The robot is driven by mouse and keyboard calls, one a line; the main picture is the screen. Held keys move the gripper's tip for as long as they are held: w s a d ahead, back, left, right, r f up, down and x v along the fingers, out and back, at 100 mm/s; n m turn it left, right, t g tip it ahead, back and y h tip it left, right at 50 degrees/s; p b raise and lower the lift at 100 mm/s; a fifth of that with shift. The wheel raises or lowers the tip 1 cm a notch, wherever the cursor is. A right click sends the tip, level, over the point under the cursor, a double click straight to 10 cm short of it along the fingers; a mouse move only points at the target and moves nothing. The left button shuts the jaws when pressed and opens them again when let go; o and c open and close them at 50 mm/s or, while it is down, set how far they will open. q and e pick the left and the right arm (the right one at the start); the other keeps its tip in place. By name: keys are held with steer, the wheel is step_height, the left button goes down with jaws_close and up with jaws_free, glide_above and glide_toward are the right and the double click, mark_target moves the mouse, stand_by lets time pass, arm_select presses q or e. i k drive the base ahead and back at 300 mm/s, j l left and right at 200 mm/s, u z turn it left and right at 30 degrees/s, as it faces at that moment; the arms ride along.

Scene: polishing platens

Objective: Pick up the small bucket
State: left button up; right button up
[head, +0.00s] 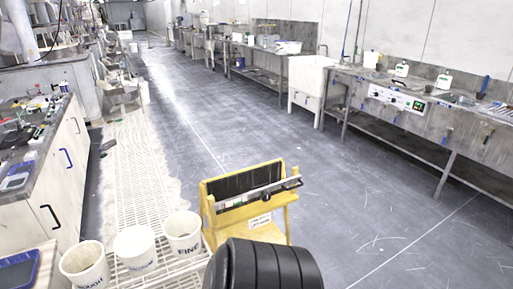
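Three white open-topped buckets stand in a row at the lower left on a pale slatted rack. The nearest bucket (84,266) has dark lettering that seems to read "ROUGH". The middle bucket (135,249) has lettering too small to read. The right bucket (184,233) is marked "FINE" and looks the smallest in the picture, but it is also the farthest. I cannot tell which is the small bucket by true size. Neither of my grippers shows in the head view.
A yellow stand (262,225) with a dark panel and a bar is just right of the buckets. A cabinet (62,168) with a cluttered top lines the left. A long metal bench (425,115) runs along the right wall. The grey floor between is clear.

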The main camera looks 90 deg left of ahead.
mark_target(182, 229)
steer(key=u, duration=2.25)
